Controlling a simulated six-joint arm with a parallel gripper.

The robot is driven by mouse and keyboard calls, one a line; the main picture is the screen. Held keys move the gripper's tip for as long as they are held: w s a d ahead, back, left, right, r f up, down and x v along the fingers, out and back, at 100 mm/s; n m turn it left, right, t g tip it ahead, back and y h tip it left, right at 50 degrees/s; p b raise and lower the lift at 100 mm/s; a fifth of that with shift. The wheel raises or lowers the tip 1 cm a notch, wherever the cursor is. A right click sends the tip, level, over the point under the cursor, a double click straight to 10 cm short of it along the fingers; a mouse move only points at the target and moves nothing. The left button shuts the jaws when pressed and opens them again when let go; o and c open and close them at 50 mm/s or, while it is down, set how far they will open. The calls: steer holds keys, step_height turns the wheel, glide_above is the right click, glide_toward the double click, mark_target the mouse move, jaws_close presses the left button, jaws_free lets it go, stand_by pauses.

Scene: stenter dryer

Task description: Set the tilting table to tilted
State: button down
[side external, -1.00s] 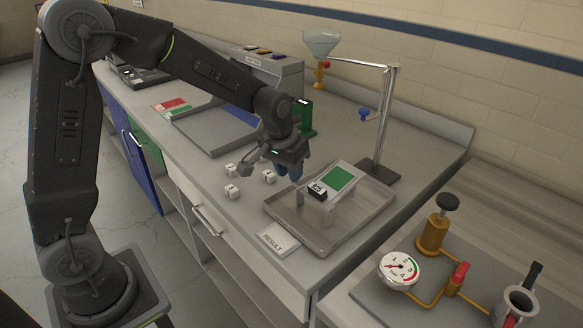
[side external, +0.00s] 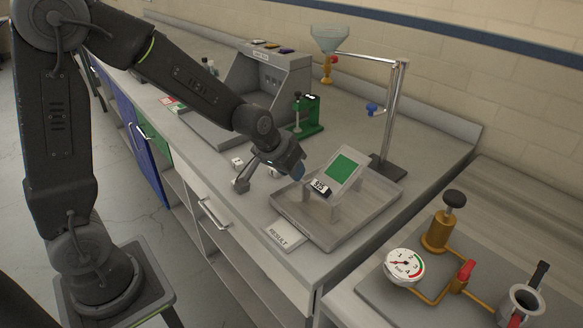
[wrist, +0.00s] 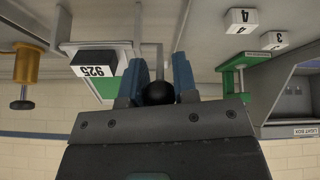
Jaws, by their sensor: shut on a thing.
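The tilting table (side external: 327,182) is a small pale platform with a green patch (side external: 342,167) and a block marked 925 (side external: 320,187). My gripper (side external: 297,174) is at the table's left side. In the wrist view my gripper's blue fingers (wrist: 160,66) are closed around a round black knob (wrist: 158,93), partly hidden by the hand. The table (wrist: 98,50) and its 925 block (wrist: 94,64) show just left of the fingers.
A metal stand (side external: 392,120) with a funnel (side external: 329,38) rises behind the tray. A green device (side external: 309,115) and a grey light box (side external: 270,82) stand farther back. White numbered cubes (side external: 237,162) lie left of my gripper. A gauge (side external: 404,266) is at the front right.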

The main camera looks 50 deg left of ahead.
stand_by(0.3)
steer(key=c, duration=0.9)
jaws_free()
steer(key=v, duration=1.4)
